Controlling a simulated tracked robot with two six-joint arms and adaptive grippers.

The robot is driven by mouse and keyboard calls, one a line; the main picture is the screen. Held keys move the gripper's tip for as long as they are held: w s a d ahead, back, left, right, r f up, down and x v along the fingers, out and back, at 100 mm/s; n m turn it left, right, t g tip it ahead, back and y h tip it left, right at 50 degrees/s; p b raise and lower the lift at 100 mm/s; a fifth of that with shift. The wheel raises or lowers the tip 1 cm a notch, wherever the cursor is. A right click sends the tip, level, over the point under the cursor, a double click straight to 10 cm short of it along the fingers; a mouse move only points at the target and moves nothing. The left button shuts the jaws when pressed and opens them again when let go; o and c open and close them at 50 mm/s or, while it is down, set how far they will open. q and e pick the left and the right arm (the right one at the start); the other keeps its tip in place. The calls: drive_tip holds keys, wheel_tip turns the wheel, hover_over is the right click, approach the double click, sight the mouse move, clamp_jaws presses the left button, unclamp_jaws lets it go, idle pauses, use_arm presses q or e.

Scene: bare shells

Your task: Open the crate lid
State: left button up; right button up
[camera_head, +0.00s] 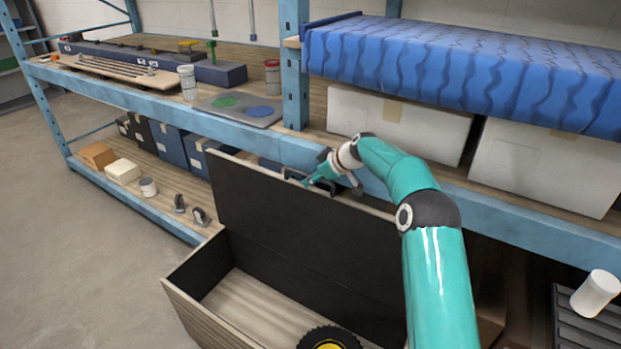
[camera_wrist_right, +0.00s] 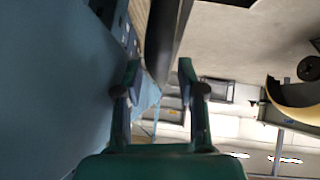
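The wooden crate (camera_head: 190,302) stands at the lower middle in the head view, with a dark inside and a pale wood floor. Its lid (camera_head: 290,220) is raised and stands steeply tilted at the crate's back, dark inner face toward me. My right gripper (camera_head: 312,181) is at the lid's top edge; the head view does not show clearly whether it touches. In the right wrist view my right gripper (camera_wrist_right: 159,75) has its fingers apart. A dark bar-like edge runs down to the gap between them. My left gripper is not in view.
A wheel with a yellow hub (camera_head: 328,345) lies in the crate. Behind are blue-framed shelves (camera_head: 240,134) with white boxes (camera_head: 400,118) and a blue covered slab (camera_head: 460,65). The floor (camera_head: 80,250) at left is clear.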

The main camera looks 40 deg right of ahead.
drive_tip(key=v, duration=1)
drive_tip(key=shift+s+r, duration=0.25)
